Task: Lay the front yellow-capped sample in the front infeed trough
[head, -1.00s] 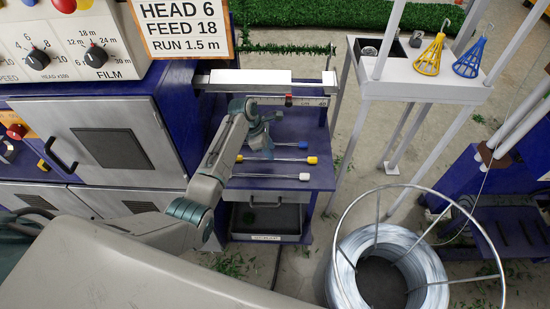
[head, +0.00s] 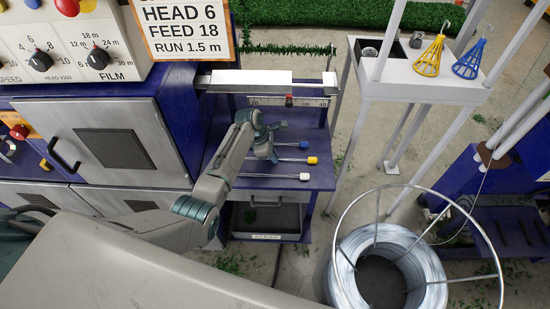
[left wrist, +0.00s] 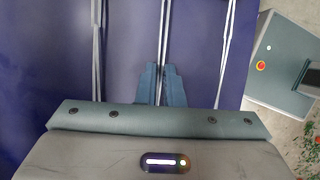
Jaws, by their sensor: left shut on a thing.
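The yellow-capped sample (head: 312,160) is a thin pale rod lying between a blue-capped sample (head: 303,144) behind it and a white-capped sample (head: 305,177) in front, on the blue table. My left gripper (head: 272,157) is over the rods, left of the caps. In the left wrist view, the blue fingers (left wrist: 162,85) are shut on the middle of three rods (left wrist: 163,35), which matches the yellow-capped sample. Whether it is clear of the table cannot be told. The caps are outside the wrist view. I cannot clearly identify the front infeed trough. My right gripper is not in view.
A graduated beam (head: 312,102) and a long white bar (head: 250,77) cross behind the samples. A grey cabinet (head: 110,145) stands left. A wire coil (head: 435,270) under a ring frame stands front right. A white stand (head: 425,85) holds yellow and blue cages.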

